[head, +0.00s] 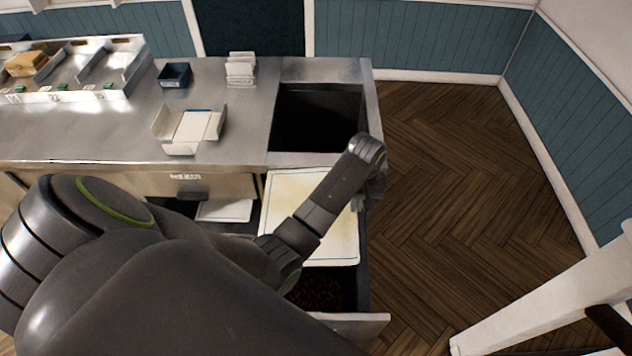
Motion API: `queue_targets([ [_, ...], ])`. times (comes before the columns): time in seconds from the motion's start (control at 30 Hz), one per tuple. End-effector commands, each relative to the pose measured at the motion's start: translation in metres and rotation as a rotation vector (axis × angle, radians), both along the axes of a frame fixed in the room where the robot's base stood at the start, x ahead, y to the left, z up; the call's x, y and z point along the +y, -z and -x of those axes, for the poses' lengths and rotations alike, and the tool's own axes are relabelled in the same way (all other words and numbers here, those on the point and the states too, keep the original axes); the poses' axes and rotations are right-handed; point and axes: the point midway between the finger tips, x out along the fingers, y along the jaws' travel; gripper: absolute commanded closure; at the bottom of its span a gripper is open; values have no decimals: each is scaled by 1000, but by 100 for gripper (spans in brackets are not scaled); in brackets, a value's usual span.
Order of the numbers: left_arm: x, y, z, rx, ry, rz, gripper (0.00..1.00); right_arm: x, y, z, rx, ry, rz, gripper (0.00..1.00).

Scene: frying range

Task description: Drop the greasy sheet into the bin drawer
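The greasy sheet (285,205), pale with a thin blue border and yellowish stains, is spread out over the open bin drawer (349,326) in the head view. The drawer has a light front and dark contents (322,288); the sheet hides its back part. My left gripper (369,198) is at the sheet's right edge, and my forearm crosses over the sheet. The fingertips are mostly hidden, but the gripper appears shut on that edge, with no other support for the sheet visible. My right gripper is not in view.
The steel counter (100,135) has a dark rectangular opening (318,118) behind the sheet. An open paper box (190,130), a small dark blue tray (174,75) and a white holder (240,69) stand on it. Another sheet (225,210) lies below the counter.

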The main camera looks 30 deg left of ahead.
Motion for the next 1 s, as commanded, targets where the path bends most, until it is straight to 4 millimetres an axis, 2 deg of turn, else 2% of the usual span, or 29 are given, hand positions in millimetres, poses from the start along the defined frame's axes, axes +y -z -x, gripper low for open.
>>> queue_targets([
  [0.2, 0, 19, 0, 1, 0, -1, 100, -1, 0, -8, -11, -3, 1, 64],
  [0.33, 1, 23, -1, -3, 0, -2, 100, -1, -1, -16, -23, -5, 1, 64],
  [0.57, 1, 23, -1, -3, 0, -2, 100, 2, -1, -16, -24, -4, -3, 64],
  [0.6, 1, 23, -1, -3, 0, -2, 93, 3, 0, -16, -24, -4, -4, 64],
  [0.77, 1, 23, -1, -3, 0, -2, 72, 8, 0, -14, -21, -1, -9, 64],
  [1.0, 0, 23, -1, -2, 0, 0, 72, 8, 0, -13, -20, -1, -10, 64],
])
